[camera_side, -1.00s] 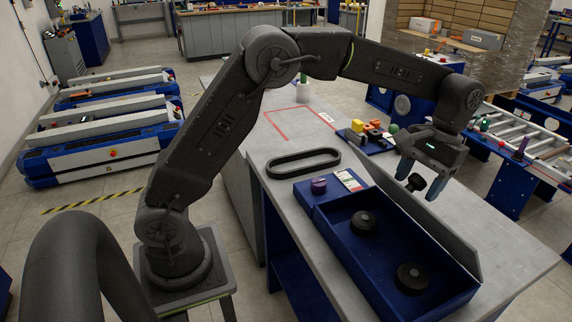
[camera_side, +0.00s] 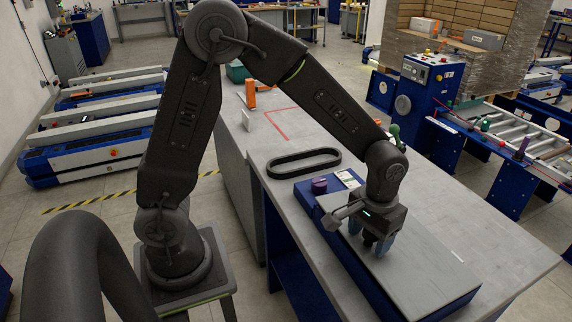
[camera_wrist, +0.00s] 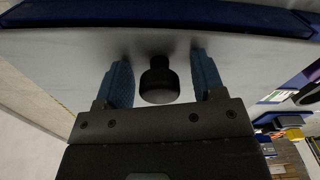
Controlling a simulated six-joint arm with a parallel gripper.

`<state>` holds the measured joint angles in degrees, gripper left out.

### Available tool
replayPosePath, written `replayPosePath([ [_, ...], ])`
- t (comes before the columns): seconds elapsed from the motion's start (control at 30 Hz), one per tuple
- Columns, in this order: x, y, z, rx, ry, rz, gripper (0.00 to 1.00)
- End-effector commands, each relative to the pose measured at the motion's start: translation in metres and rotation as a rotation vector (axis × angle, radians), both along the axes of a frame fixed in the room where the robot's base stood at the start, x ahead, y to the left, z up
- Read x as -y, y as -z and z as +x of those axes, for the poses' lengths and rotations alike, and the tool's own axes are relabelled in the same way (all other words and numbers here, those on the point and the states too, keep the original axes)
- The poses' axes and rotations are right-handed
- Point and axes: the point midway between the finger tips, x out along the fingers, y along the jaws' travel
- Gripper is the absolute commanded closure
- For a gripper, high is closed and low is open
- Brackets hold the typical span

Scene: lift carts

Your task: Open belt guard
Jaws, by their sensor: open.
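The belt guard's grey cover plate (camera_side: 420,268) lies flat over the blue box (camera_side: 478,292), hiding its inside. In the wrist view the grey plate (camera_wrist: 60,75) fills much of the picture, with a blue edge (camera_wrist: 160,14) beyond it. A dark round knob (camera_wrist: 158,80) stands on the plate. My gripper (camera_wrist: 162,72) is open with its blue fingers on either side of the knob, and gaps show on both sides. In the side view my gripper (camera_side: 376,243) is low over the plate, hiding the knob. A purple knob (camera_side: 319,186) sits at the box's far end.
A black belt loop (camera_side: 303,163) lies on the grey table beyond the box. Bare tabletop (camera_side: 490,235) lies right of the box. An orange object (camera_side: 250,93) stands at the table's far left. A roller conveyor (camera_side: 505,140) stands farther right.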

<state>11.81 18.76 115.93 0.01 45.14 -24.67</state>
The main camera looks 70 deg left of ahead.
Motion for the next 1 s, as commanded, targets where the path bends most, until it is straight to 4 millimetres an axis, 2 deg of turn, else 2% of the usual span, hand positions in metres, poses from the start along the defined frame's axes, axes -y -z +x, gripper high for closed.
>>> replayPosePath([
  [0.1, 0.0, -0.026, 0.001, 0.005, 0.0, -0.001, 0.37],
  [0.7, 0.0, -0.14, 0.001, 0.001, 0.0, -0.001, 0.37],
  [1.0, -0.025, -0.162, -0.037, 0.115, 0.051, -0.015, 0.37],
])
